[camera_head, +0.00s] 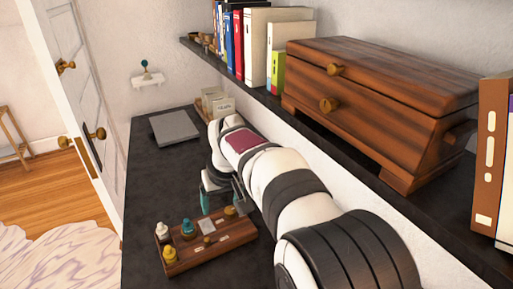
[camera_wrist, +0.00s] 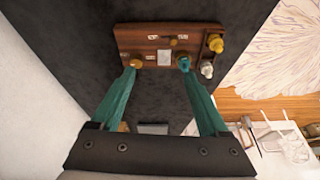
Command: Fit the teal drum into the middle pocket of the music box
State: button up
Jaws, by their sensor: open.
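The teal drum (camera_head: 187,228) stands at the left part of a low wooden box (camera_head: 215,262), which I take to be the music box. In the wrist view the drum (camera_wrist: 183,62) is close to the right fingertip, and the box (camera_wrist: 130,35) lies ahead of the fingers. A brass piece (camera_wrist: 136,62) sits by the left fingertip. A pale plate (camera_wrist: 164,57) lies between drum and brass piece. My gripper (camera_wrist: 159,70) is open, its teal fingers wide apart with nothing between them. In the head view my gripper (camera_head: 221,198) hangs behind the box. I cannot make out the middle pocket clearly.
Yellow (camera_head: 169,254) and white (camera_head: 162,230) pieces stand on the box's left end. A grey slab (camera_head: 174,127) and small cartons (camera_head: 217,104) lie farther back on the dark counter (camera_head: 150,180). A shelf with books (camera_head: 257,45) and a wooden chest (camera_head: 380,95) overhangs the right side.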

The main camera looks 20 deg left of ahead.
aim_at(186, 221)
jog(key=a+f+n, duration=0.3)
jog(key=a, duration=0.6)
jog(key=shift+y, duration=0.4)
jog(key=x, duration=1.6)
jog(key=shift+w+a+r, duration=0.15)
jog(key=shift+w+a, duration=0.1)
jog(key=shift+a, duration=0.1)
grip_shut()
